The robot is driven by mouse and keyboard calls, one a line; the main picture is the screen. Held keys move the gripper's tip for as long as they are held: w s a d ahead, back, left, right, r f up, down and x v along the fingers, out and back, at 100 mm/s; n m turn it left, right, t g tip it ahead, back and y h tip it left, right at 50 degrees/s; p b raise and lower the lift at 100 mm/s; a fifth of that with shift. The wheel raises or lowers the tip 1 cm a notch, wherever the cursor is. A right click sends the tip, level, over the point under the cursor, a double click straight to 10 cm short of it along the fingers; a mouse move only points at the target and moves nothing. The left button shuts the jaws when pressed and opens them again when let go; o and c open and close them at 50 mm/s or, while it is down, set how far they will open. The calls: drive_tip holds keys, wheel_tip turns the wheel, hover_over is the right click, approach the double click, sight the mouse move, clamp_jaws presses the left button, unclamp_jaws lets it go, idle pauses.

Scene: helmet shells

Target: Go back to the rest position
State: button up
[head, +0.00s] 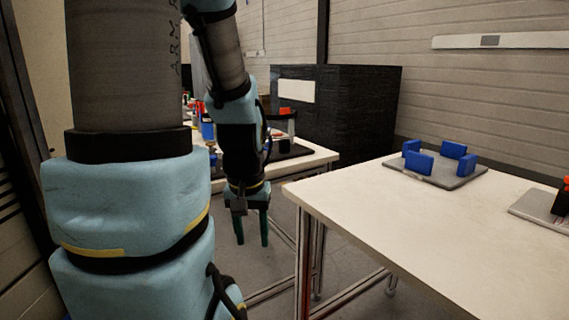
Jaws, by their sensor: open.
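My gripper (252,229) hangs with its two dark green fingers pointing down. The fingers are apart, and nothing shows between them. It is in the gap left of the near white table (400,225), in front of the far table, and touches nothing that I can see. My arm fills much of the left side of the view. No helmet shell is clearly seen.
On the near table, a grey plate (436,178) carries several blue blocks (420,162). Another grey plate (538,208) with a black and orange item is cut off at the right edge. The far table (318,158) holds small items, partly hidden by my arm. A black cabinet (345,112) stands behind.

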wheel_tip(320, 180, up, 13)
drive_tip(key=p, duration=1.2)
drive_tip(key=shift+p, duration=0.35)
